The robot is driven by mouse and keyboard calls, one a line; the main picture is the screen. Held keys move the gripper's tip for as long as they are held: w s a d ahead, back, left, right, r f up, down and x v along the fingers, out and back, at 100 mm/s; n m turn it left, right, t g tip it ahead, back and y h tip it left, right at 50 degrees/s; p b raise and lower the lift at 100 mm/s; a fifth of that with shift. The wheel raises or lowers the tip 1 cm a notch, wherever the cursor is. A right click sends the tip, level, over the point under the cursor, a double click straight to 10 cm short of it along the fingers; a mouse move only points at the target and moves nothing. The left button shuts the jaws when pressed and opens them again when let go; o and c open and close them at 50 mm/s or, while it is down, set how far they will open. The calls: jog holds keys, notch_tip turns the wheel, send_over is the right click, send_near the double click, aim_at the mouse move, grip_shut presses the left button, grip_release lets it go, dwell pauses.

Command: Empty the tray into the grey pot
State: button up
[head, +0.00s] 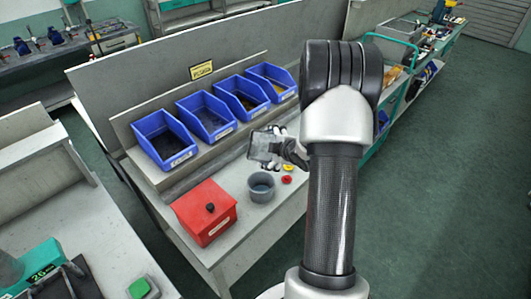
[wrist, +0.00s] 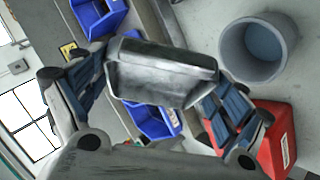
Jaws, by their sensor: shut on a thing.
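The small grey metal tray (head: 263,147) is held off the bench in the head view, tipped on its side. In the wrist view the tray (wrist: 160,75) sits between the two fingers of my gripper (wrist: 152,105), which is shut on it. The gripper (head: 284,148) is partly hidden by my arm in the head view. The grey pot (head: 261,190) stands upright on the bench, below the tray and apart from it. Whether anything is in the tray I cannot tell.
Several blue bins (head: 205,117) line the raised shelf behind. A yellow part (head: 288,167) and a red part (head: 287,180) lie right of the pot.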

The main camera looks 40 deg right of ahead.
aim_at(270, 156)
jog(key=shift+r+g+y+p, duration=0.35)
jog(key=shift+r+p, duration=0.3)
jog(key=shift+p, duration=1.8)
jog(key=shift+f+m+p, duration=0.1)
jog(key=shift+m+p, duration=0.2)
jog(key=shift+p, duration=0.85)
jog(key=p, duration=0.3)
jog(key=shift+r+g+y+p, duration=0.3)
jog(key=shift+r+g+y, duration=0.05)
jog(key=shift+r, duration=0.05)
jog(key=shift+p, duration=0.7)
jog(key=g+y+p, duration=0.1)
jog(key=p, duration=0.5)
jog(key=shift+r+m, duration=0.35)
jog(key=shift+m, duration=0.05)
jog(key=shift+f+p, duration=0.15)
jog(key=shift+p, duration=0.5)
jog(key=p, duration=0.3)
jog(key=shift+r+y, duration=0.3)
jog(key=shift+r, duration=0.1)
jog(key=p, duration=0.3)
jog(key=shift+r+g, duration=0.1)
jog(key=shift+g, duration=0.3)
